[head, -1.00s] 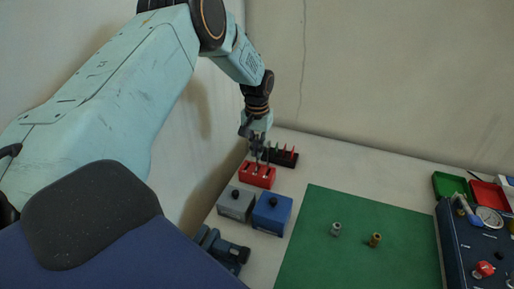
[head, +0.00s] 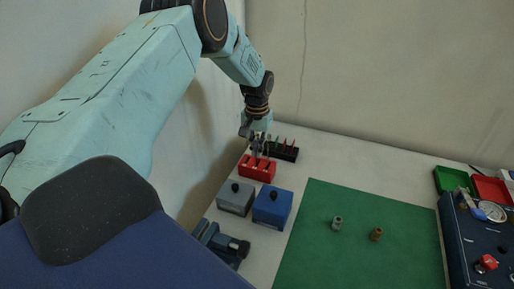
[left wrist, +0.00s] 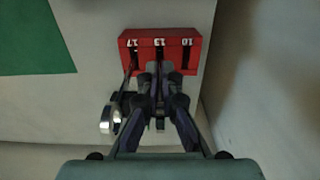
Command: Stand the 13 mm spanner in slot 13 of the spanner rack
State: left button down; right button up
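The red spanner rack (head: 257,170) stands on the bench near the left wall. In the left wrist view the rack (left wrist: 126,40) shows three slots marked 17, 13 and 10. My left gripper (head: 260,150) is right above it, fingers pointing down. In the left wrist view the left gripper (left wrist: 157,76) has its fingertips close together at slot 13. The 13 mm spanner (left wrist: 160,124) shows as a thin piece between the fingers, mostly hidden by them; how deep it sits in the slot is unclear. A larger shiny spanner (left wrist: 108,118) stands at slot 17. My right gripper is not in view.
A black rack (head: 288,154) with coloured tools stands just behind. Grey (head: 235,200) and blue (head: 272,209) boxes and a dark vise-like device (head: 222,243) are in front. The green mat (head: 345,260) bears two small fittings. A blue gauge panel (head: 475,250) is at right.

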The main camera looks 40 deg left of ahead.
pick_arm(q)
jog(key=shift+f, duration=0.25)
jog(key=c, duration=1.4)
grip_release()
jog(key=shift+c, duration=0.2)
notch_tip(320, 180, up, 12)
